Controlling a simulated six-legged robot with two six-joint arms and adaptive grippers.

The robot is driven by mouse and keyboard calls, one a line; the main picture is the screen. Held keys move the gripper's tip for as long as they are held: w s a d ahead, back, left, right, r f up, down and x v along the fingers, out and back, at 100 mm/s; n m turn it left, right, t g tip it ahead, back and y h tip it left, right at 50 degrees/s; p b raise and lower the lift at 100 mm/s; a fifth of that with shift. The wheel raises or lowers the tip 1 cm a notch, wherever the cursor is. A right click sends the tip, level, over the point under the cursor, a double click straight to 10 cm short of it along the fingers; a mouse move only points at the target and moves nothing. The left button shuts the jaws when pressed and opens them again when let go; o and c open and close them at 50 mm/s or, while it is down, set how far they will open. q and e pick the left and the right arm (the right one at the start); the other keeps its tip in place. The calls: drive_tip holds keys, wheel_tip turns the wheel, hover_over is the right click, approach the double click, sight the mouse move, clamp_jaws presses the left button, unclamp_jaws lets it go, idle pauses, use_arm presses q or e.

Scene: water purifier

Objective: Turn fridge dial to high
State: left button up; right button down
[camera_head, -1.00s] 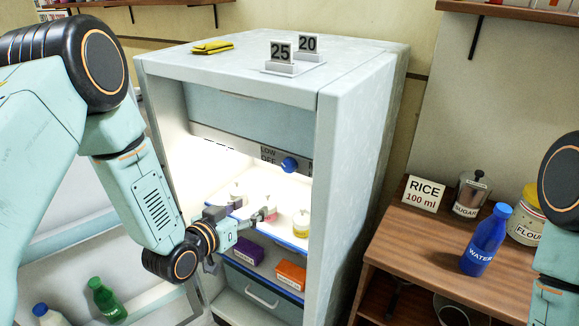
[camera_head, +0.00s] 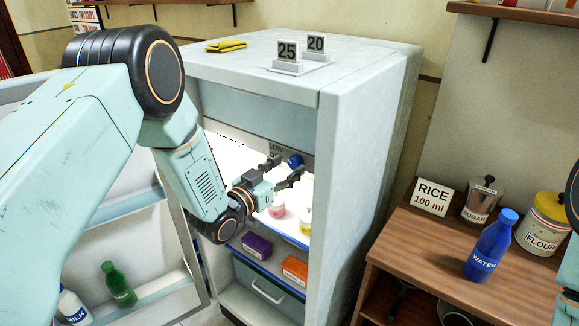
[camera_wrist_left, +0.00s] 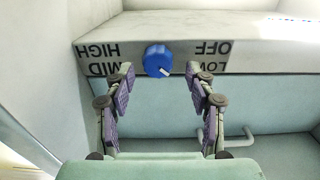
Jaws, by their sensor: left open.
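The blue fridge dial (camera_head: 295,160) sits on the grey panel inside the open fridge (camera_head: 372,120). In the left wrist view the dial (camera_wrist_left: 157,60) has a white mark at its lower right, on the side of the upside-down LOW label (camera_wrist_left: 207,67). The upside-down HIGH label (camera_wrist_left: 97,50) is at the dial's upper left. My left gripper (camera_head: 284,170) is open and empty just in front of the dial. Its spread fingers (camera_wrist_left: 160,88) stand either side of the dial in the wrist picture, apparently short of it. My right gripper is out of view.
Jars stand on the fridge shelf below my left gripper, with a purple box (camera_head: 256,248) and an orange box (camera_head: 295,270) lower. The open door at left holds a green bottle (camera_head: 119,286). A wooden table (camera_head: 420,255) with containers stands right.

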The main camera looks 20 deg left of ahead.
use_arm(q)
drive_tip(key=shift+w, duration=0.6)
drive_tip(key=shift+s+d+r, duration=0.1)
drive_tip(key=shift+d+r, duration=0.05)
drive_tip(key=shift+d, duration=0.45)
drive_tip(key=shift+a+f, duration=0.2)
drive_tip(key=shift+a, duration=0.25)
drive_tip(key=c, duration=0.5)
drive_tip(key=shift+d+r, duration=0.15)
drive_tip(key=shift+d, duration=0.1)
drive_tip(key=c, duration=0.3)
drive_tip(key=shift+c, duration=0.9)
drive_tip(key=shift+a, duration=0.15)
drive_tip(key=shift+c, duration=0.8)
